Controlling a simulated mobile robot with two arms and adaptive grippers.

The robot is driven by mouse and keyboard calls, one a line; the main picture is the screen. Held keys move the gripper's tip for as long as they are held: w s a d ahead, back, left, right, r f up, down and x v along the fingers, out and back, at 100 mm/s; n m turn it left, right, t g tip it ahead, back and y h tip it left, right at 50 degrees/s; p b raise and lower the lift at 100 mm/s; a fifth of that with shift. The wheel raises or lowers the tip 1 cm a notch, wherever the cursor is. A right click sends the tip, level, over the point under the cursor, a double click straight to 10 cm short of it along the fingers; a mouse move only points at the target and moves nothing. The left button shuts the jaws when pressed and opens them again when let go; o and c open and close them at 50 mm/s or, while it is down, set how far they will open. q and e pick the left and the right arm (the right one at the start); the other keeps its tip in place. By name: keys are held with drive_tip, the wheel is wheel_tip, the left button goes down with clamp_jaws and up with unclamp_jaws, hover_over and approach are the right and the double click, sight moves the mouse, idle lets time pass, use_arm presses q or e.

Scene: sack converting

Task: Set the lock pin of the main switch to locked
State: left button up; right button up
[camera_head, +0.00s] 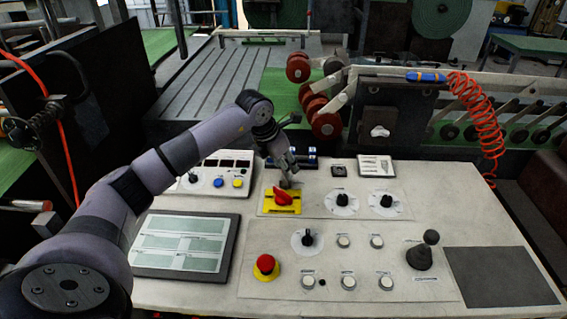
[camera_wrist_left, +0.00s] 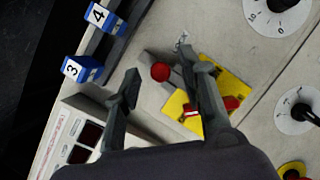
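The main switch (camera_head: 283,198) has a red handle on a yellow plate near the back of the console; its plate also shows in the left wrist view (camera_wrist_left: 238,88). A small red ball knob (camera_wrist_left: 160,72), which looks like the lock pin's, sits beside the plate on a grey part. My left gripper (camera_head: 287,183) is just above the back edge of the switch. In the left wrist view its fingers (camera_wrist_left: 158,66) are apart, with the red knob showing between them; contact cannot be told. One finger hides part of the red handle. My right gripper is not in view.
A display panel (camera_head: 185,245), a red emergency button (camera_head: 266,265), a joystick (camera_head: 420,257) and several dials and buttons stand on the console. Blue numbered blocks (camera_wrist_left: 82,68) are near the gripper. A coiled orange hose (camera_head: 478,115) hangs at the back right.

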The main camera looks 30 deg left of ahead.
use_arm(q)
drive_tip(key=shift+f, duration=0.1)
drive_tip(key=shift+c, duration=0.4)
clamp_jaws()
idle(0.5)
